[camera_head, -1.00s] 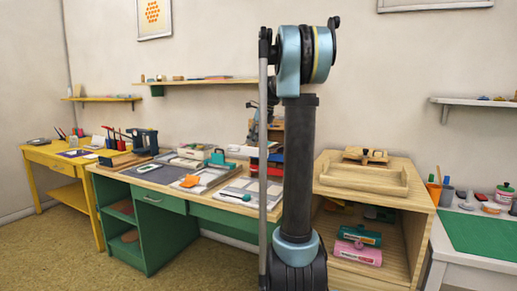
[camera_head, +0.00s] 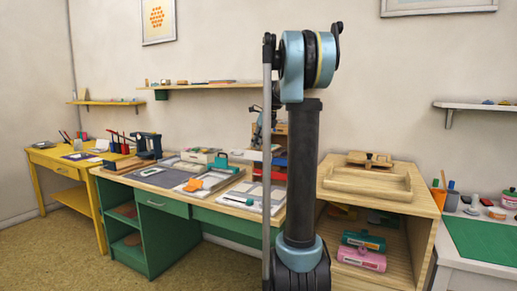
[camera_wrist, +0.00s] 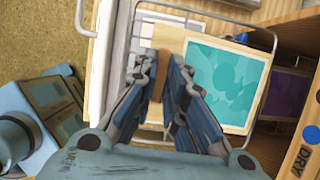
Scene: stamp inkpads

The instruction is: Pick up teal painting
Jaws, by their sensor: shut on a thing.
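The teal painting (camera_wrist: 224,75) is a pale wooden board with a teal, mottled picture, on the right of the wrist view. My gripper (camera_wrist: 161,68) reaches in from below, its fingers closed on the board's left side. A brown, shaded strip shows between the fingers; the fingers hide part of this side, so the exact contact is hard to see. A thin metal wire frame runs around the board, and I cannot tell if they touch. In the head view my arm's column hides the gripper, and the painting cannot be made out.
In the wrist view, a dark purple panel (camera_wrist: 285,95) is right of the painting, beside a wooden board marked DRY (camera_wrist: 303,150). The head view shows a green desk (camera_head: 170,236), a wooden cabinet (camera_head: 432,212) and a yellow table (camera_head: 40,158). Carpet lies in front.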

